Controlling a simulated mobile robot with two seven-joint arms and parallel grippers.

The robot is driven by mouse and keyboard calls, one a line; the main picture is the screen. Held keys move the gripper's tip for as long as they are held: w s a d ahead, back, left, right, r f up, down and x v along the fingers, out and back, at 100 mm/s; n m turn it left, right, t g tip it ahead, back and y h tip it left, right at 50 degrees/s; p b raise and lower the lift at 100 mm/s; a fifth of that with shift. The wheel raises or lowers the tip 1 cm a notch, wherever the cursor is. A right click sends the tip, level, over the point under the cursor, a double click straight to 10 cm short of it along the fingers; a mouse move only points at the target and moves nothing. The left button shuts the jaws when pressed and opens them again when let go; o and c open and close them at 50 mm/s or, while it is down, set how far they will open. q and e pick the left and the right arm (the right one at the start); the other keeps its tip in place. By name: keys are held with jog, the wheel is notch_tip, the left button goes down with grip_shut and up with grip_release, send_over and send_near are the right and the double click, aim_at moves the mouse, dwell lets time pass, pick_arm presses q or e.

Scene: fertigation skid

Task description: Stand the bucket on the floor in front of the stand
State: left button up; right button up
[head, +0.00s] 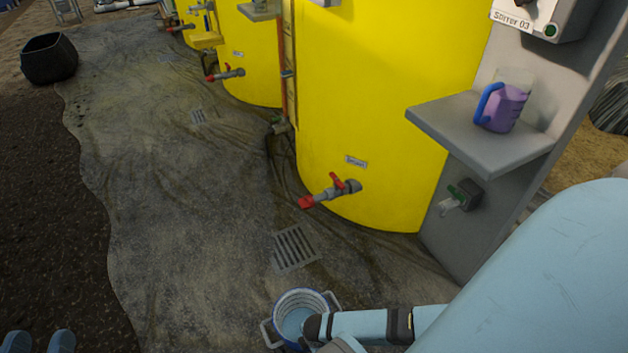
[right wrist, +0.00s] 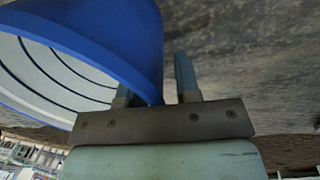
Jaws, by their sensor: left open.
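The blue bucket (head: 281,305), white inside, is upright at the bottom middle of the head view, with grey handles at its sides. I cannot tell whether it touches the floor. The right gripper (head: 314,328) is at its rim, seen from behind. In the right wrist view the bucket wall (right wrist: 140,35) runs between the fingers of this gripper (right wrist: 155,90); floor shows between the wall and the right finger, and the bucket hides part of the other finger. The left gripper (head: 38,343) is open and empty at the bottom left. The grey stand (head: 470,215) is at the right.
A purple jug (head: 506,112) with a blue handle stands on the stand's shelf (head: 465,140). A yellow tank (head: 385,90) with a red-handled valve (head: 335,190) is left of the stand. A drain grate (head: 296,248) lies behind the bucket. The wet floor to the left is clear.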

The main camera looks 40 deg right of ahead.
notch_tip(320, 180, up, 3)
jog(key=shift+s+f+p, duration=0.1)
jog(key=shift+s+p, duration=0.05)
jog(key=shift+p, duration=0.85)
pick_arm(q)
jog(key=s+n+p, duration=0.1)
jog(key=d+r+n+g+p, duration=0.1)
jog(key=p, duration=0.1)
jog(key=s+n+p, duration=0.1)
jog(key=p, duration=0.1)
jog(key=shift+s+d+r+n+g, duration=0.15)
jog(key=shift+s+d+n+g, duration=0.15)
jog(key=shift+s+d+n, duration=0.1)
pick_arm(e)
notch_tip(320, 180, up, 9)
jog(key=s, duration=0.1)
jog(key=shift+s+a+r, duration=0.15)
jog(key=shift+r, duration=0.05)
pick_arm(q)
jog(key=shift+a, duration=0.1)
